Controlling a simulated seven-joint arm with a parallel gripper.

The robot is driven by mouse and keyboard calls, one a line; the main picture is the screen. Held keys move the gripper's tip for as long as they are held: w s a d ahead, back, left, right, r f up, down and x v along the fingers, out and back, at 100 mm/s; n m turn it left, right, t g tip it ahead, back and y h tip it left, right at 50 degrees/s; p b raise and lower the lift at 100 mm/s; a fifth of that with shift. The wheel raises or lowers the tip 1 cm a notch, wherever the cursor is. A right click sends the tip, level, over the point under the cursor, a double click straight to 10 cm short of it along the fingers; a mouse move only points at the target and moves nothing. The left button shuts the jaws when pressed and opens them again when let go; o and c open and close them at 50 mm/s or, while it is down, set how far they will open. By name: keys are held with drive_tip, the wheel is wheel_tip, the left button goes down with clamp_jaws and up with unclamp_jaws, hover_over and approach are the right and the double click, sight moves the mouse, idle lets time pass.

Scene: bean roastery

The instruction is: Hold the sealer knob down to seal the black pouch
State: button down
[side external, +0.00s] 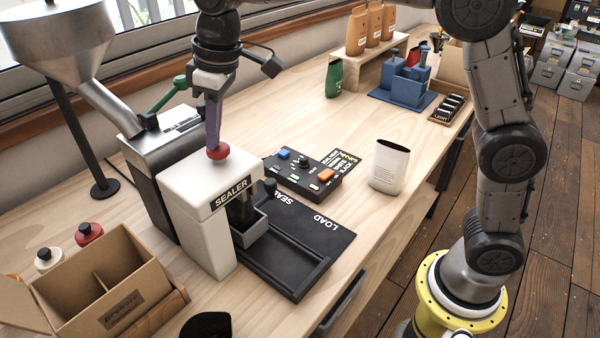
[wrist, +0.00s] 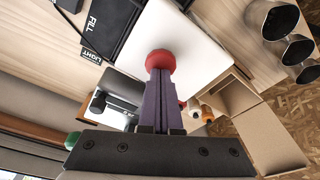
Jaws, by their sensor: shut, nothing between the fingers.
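The white sealer (side external: 200,205) stands on the bench with a red knob (side external: 218,152) on its top. My gripper (side external: 214,143) is shut, its purple fingers pointing down with their tips at the knob. In the wrist view the fingertips (wrist: 160,72) meet the red knob (wrist: 160,60), over the white sealer top (wrist: 195,50). A dark shape, apparently the black pouch (side external: 240,211), stands in a small dark carriage (side external: 252,228) under the sealer's head. The head partly hides it. I cannot tell from these frames how far the knob is pressed.
A black track labelled LOAD (side external: 318,222) runs right from the sealer. A button panel (side external: 303,174) and a white pouch (side external: 390,166) are behind it. A hopper machine (side external: 160,150) stands close left. A cardboard box (side external: 105,290) is front left. The bench's right middle is clear.

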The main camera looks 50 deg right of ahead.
drive_tip(key=shift+f, duration=0.1)
drive_tip(key=shift+r, duration=3.1)
